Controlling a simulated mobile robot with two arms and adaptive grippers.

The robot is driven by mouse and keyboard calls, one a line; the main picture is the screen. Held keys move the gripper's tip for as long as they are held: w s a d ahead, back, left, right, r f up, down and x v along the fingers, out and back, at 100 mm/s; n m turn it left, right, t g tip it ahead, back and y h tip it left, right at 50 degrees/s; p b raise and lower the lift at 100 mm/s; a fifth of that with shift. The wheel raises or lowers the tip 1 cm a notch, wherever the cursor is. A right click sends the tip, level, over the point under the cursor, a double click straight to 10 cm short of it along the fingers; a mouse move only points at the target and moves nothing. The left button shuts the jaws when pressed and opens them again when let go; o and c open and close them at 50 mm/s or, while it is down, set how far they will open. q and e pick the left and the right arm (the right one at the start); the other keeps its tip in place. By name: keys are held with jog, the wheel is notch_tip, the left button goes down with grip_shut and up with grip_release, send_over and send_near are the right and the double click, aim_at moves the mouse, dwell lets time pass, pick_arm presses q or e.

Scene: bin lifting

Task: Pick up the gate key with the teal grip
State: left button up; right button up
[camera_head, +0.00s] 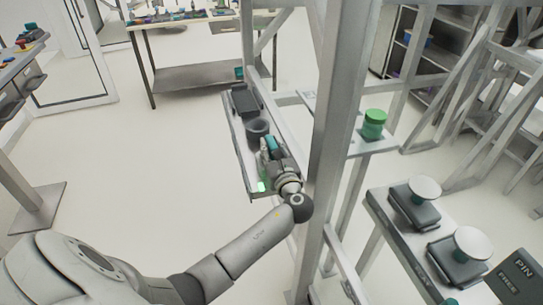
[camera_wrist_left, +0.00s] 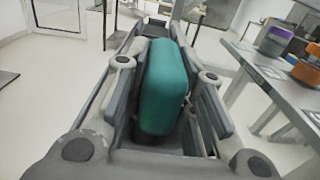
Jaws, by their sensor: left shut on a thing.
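The gate key shows its rounded teal grip (camera_head: 272,143) above a narrow shelf, between the fingers of my left gripper (camera_head: 268,153). In the left wrist view the teal grip (camera_wrist_left: 165,85) fills the space between the two fingers of the left gripper (camera_wrist_left: 165,75), which is shut on it. The rest of the key is hidden by the grip and the fingers. I cannot tell whether the key touches the shelf. My right gripper is not in view.
The narrow shelf (camera_head: 240,138) carries a dark cup (camera_head: 257,129) and a black block (camera_head: 244,100) beyond my gripper. A grey upright post (camera_head: 339,120) stands close on the right. A green cylinder (camera_head: 374,124) and white-topped dark devices (camera_head: 415,203) stand past it. Open floor lies left.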

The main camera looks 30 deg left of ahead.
aim_at(272, 141)
pick_arm(q)
grip_shut()
jog(key=shift+r, duration=0.5)
notch_tip(272, 141, up, 2)
jog(key=shift+r, duration=0.1)
jog(key=s+r, duration=1)
jog(key=s, duration=0.4)
jog(key=shift+b, duration=0.3)
jog(key=shift+d, duration=0.1)
notch_tip(272, 141, up, 6)
jog(key=p, duration=0.8)
jog(key=shift+f, duration=0.1)
jog(key=shift+p, duration=0.3)
